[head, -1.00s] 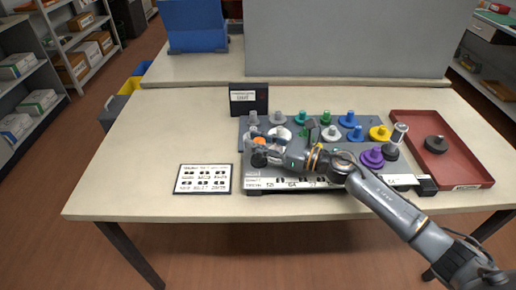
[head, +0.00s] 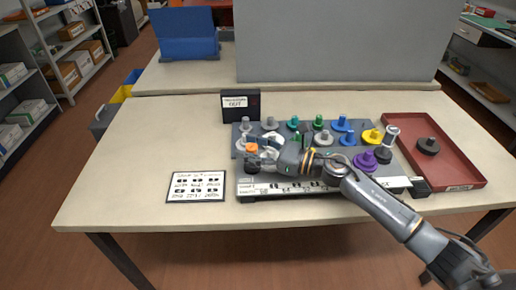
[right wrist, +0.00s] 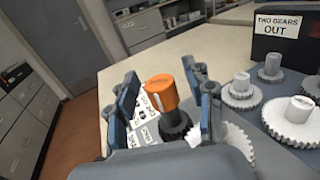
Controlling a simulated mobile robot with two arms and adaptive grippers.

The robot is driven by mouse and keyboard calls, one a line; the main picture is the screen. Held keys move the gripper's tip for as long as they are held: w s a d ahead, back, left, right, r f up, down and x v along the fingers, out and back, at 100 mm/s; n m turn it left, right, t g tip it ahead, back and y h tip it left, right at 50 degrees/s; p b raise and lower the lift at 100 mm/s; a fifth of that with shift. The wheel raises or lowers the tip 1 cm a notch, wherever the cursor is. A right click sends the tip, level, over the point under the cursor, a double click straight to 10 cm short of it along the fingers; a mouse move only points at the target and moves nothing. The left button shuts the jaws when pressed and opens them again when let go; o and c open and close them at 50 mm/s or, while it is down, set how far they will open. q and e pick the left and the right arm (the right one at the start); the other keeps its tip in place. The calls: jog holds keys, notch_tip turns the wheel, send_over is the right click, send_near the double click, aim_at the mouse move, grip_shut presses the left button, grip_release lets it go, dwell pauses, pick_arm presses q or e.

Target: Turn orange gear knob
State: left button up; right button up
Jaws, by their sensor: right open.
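The orange gear knob (head: 251,147) stands at the left front corner of the grey gear board (head: 345,183). In the right wrist view the orange knob (right wrist: 162,92) sits on a dark base, upright but tilted in the picture. My right gripper (right wrist: 160,95) is open, its blue-grey fingers on either side of the knob. The fingers appear apart from it. In the head view my right gripper (head: 250,157) reaches the knob from the right, and the wrist hides part of the board. My left gripper is not in view.
Grey, green, blue, yellow and purple gears (head: 365,160) crowd the board. A black sign (head: 240,104), reading "two gears out" in the wrist view, stands behind it. A red tray (head: 465,170) with a dark gear (head: 428,146) is right. A printed card (head: 196,187) lies left. The table's left side is clear.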

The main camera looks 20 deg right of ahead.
jog(key=v, duration=1.2)
jog(key=shift+w, duration=0.1)
